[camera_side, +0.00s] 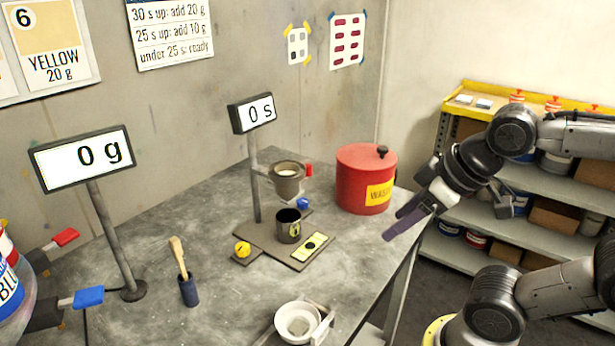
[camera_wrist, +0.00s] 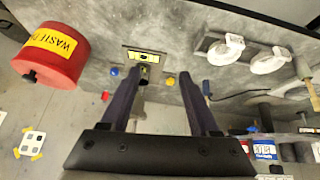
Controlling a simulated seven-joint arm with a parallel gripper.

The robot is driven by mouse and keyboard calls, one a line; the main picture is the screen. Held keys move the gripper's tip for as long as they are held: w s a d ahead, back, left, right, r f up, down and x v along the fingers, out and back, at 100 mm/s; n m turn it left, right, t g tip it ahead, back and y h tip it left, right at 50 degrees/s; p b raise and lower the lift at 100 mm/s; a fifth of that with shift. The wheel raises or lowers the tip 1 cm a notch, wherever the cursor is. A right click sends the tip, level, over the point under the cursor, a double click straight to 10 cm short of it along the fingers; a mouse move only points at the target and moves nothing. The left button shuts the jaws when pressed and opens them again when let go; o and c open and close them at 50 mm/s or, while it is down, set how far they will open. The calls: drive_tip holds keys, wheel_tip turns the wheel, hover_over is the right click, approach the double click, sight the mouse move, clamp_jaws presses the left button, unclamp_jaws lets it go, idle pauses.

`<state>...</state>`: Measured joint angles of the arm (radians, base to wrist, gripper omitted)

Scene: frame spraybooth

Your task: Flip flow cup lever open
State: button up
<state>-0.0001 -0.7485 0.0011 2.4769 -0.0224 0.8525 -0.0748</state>
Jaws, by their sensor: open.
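The grey flow cup (camera_side: 286,178) is held on a stand under the timer display (camera_side: 252,113), which reads 0 s. A small red lever (camera_side: 309,170) shows at its right side. A dark cup (camera_side: 288,226) stands below it on the base plate (camera_side: 262,250). My gripper (camera_side: 408,223) is open and empty, right of the red waste can and well apart from the flow cup. In the wrist view its two dark fingers (camera_wrist: 160,76) are spread.
The red waste can (camera_side: 364,180) stands between the flow cup and my gripper; it also shows in the wrist view (camera_wrist: 55,55). A white cup (camera_side: 298,320) sits at the front edge. Shelves (camera_side: 560,180) are behind.

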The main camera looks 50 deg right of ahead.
drive_tip(key=w+d+r+n, duration=0.1)
drive_tip(key=w+r, duration=0.1)
drive_tip(key=w, duration=0.2)
drive_tip(key=w+d+r+n+t+h, duration=0.1)
drive_tip(key=w+d+r, duration=0.1)
drive_tip(key=w, duration=0.2)
drive_tip(key=w+d+r, duration=0.1)
drive_tip(key=w+r, duration=0.1)
drive_tip(key=w, duration=0.3)
drive_tip(key=shift+d+r+n+t+h, duration=0.15)
drive_tip(key=shift+r+n+t+h, duration=0.15)
drive_tip(key=shift+n+t, duration=0.1)
clamp_jaws()
drive_tip(key=w+d+f, duration=0.2)
drive_tip(key=w+d, duration=0.1)
drive_tip(key=w, duration=0.2)
drive_tip(key=w+d+f+g+h, duration=0.1)
drive_tip(key=w+d+f, duration=0.1)
drive_tip(key=w, duration=0.3)
drive_tip(key=shift+d+f, duration=0.3)
drive_tip(key=shift+d, duration=0.45)
